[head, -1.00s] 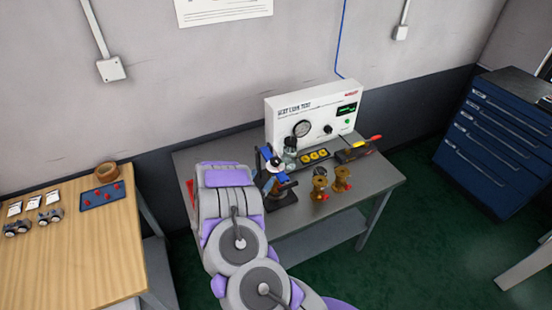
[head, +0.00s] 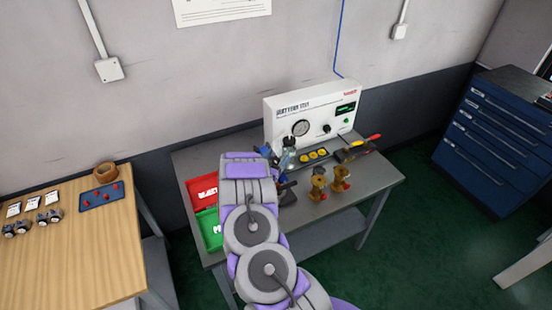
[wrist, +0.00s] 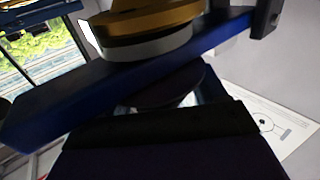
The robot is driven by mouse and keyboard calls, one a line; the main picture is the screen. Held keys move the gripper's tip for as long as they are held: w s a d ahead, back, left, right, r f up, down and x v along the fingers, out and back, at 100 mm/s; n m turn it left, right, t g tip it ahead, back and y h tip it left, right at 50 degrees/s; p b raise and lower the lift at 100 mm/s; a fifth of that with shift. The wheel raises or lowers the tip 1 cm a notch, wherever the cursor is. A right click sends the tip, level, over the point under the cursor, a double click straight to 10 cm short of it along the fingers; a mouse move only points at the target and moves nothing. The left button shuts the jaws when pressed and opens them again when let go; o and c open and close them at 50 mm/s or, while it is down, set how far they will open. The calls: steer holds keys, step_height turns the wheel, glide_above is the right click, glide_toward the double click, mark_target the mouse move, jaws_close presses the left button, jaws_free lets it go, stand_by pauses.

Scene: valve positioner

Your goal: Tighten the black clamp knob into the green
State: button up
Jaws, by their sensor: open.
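In the wrist view a dark round part (wrist: 168,88), which may be the black clamp knob, shows under a blue bar (wrist: 70,108). A brass and silver part (wrist: 145,28) sits above the bar. A dark block, probably my gripper (wrist: 160,125), fills the bottom close below the round part; contact cannot be told. My gripper is open with nothing clearly held. In the head view my arm hides my gripper and most of the blue and black clamp fixture (head: 287,193). No green band is clear on the gauge (head: 301,128).
A white test panel (head: 285,110) with a green display (head: 346,108) stands at the back of the grey table (head: 350,205). Two brass valves (head: 318,185) stand right of the fixture. A red tray (head: 201,190) and a green tray (head: 207,230) lie left of my arm.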

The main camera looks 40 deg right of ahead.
steer(key=c, duration=1)
steer(key=shift+f, duration=0.1)
